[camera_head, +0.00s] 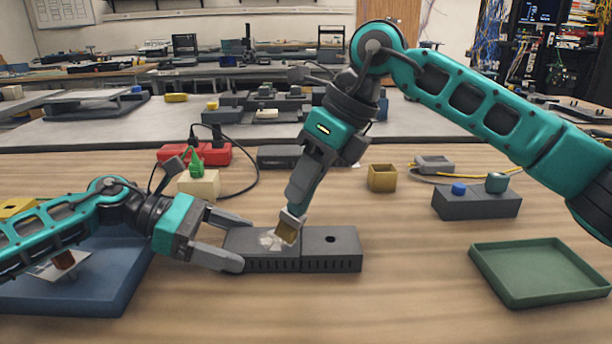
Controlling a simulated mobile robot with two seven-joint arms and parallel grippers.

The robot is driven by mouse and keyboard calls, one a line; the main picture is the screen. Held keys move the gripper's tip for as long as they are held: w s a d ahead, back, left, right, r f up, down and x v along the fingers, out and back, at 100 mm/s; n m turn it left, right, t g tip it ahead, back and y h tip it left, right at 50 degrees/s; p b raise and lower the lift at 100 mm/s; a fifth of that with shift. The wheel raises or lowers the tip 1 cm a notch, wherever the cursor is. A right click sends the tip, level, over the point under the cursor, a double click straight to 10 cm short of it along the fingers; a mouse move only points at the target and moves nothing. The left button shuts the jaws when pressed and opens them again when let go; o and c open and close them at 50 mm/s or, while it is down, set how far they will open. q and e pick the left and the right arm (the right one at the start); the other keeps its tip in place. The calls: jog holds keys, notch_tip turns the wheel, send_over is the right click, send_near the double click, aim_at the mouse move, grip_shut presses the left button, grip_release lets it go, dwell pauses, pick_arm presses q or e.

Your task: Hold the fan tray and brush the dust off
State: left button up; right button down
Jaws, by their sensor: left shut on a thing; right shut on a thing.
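The fan tray (335,262) is a dark grey box with slots along its front and a round hole in the right part of its top. A pale dust patch (268,240) lies on its left part. My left gripper (243,243) is shut on the tray's left end, one finger at the back and one at the front. My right gripper (295,208) is shut on a brush (287,228) with tan bristles. The brush is tilted, with its bristles at the right side of the dust; I cannot tell if they touch the tray.
A green tray (540,290) lies at the right, and a grey block with blue and teal knobs (476,203) behind it. A small tan box (382,178), a red power strip (208,154) and cables stand behind. The front middle is clear.

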jog(key=shift+s, duration=0.65)
jog(key=shift+a, duration=1.15)
jog(key=shift+w, duration=1.35)
jog(key=shift+s, duration=1.35)
notch_tip(320, 180, up, 7)
dwell(0.5)
dwell(0.8)
pick_arm(q)
jog(key=o, duration=0.8)
